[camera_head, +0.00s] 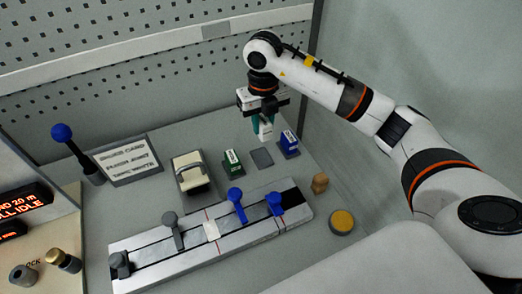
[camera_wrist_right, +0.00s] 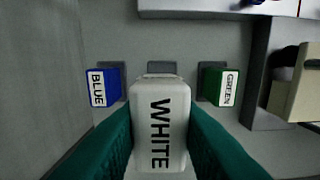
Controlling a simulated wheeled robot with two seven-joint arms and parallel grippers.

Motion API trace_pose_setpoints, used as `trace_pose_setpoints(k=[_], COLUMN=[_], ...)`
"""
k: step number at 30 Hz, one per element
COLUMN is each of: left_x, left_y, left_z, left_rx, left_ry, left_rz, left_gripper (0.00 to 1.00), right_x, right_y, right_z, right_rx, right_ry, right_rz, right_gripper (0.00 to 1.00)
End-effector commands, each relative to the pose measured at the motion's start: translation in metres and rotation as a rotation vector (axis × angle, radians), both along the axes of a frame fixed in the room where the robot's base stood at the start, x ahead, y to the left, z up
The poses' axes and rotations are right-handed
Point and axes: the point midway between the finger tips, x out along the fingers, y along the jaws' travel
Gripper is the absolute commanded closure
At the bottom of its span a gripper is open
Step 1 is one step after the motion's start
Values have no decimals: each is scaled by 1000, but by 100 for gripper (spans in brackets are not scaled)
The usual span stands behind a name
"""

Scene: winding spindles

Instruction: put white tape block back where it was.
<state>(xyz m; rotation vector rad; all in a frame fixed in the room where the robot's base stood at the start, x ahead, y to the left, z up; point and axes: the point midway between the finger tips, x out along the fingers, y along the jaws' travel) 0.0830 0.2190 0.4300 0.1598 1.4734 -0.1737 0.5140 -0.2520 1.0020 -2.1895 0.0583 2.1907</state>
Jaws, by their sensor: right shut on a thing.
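The white tape block (camera_wrist_right: 160,125), with WHITE printed on its label, is held between the fingers of my right gripper (camera_head: 264,128). In the right wrist view the green-padded fingers (camera_wrist_right: 160,140) press on both its sides. In the head view the block (camera_head: 265,133) hangs below the gripper, near an empty dark grey pad (camera_head: 262,158). That pad lies between the green block (camera_head: 232,162) and the blue block (camera_head: 289,144). In the wrist view part of a pad (camera_wrist_right: 161,67) shows just beyond the white block; whether they touch is unclear. My left gripper is not in view.
The green block (camera_wrist_right: 220,86) and blue block (camera_wrist_right: 103,87) flank the held block closely. A long slide rail (camera_head: 190,240) with blue and grey handles lies in front. A cream-topped device (camera_head: 190,170) and a sign board (camera_head: 129,160) stand left. A perforated panel (camera_head: 150,80) rises behind.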

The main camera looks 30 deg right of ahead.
Motion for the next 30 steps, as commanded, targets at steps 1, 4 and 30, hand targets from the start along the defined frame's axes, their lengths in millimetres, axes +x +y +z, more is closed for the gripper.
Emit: trace_pose_setpoints(k=[1, 4, 30], left_x=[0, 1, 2], left_y=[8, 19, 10], left_z=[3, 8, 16], left_rx=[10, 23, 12], left_ry=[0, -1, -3], left_rz=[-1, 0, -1], left_gripper=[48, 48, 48], right_x=[-1, -2, 0], right_y=[0, 0, 0], right_z=[-8, -27, -96], right_rx=[1, 0, -1], right_ry=[6, 7, 0], right_rz=[-2, -1, 1], right_gripper=[97, 97, 97])
